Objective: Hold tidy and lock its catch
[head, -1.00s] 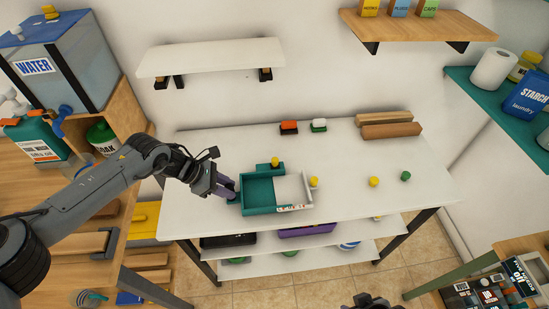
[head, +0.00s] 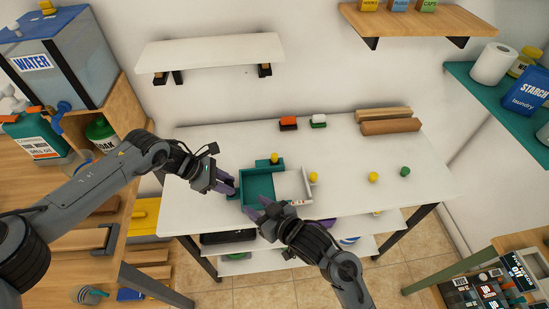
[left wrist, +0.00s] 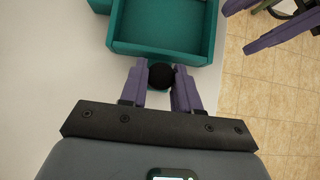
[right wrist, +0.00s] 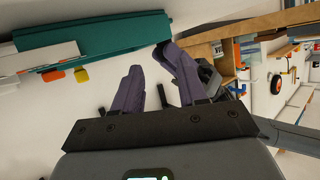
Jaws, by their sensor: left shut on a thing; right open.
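The tidy is a teal open tray (head: 259,187) joined to a white section (head: 291,187) on its right, lying on the white table. A yellow knob (head: 274,159) is on its teal back tab and another (head: 313,177) is at the white section's right side. My left gripper (head: 232,184) is shut on a black knob (left wrist: 161,76) at the tray's left side. My right gripper (head: 259,208) is open and empty, in front of the tray's front wall. The right wrist view shows the teal wall (right wrist: 95,40) beyond its fingers. I cannot tell which part is the catch.
A loose yellow piece (head: 373,177) and green piece (head: 405,172) stand on the table (head: 345,190) to the right. A red block (head: 288,123), a white-and-green block (head: 318,121) and wooden bars (head: 390,127) lie along the back. A white shelf (head: 210,55) hangs above.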

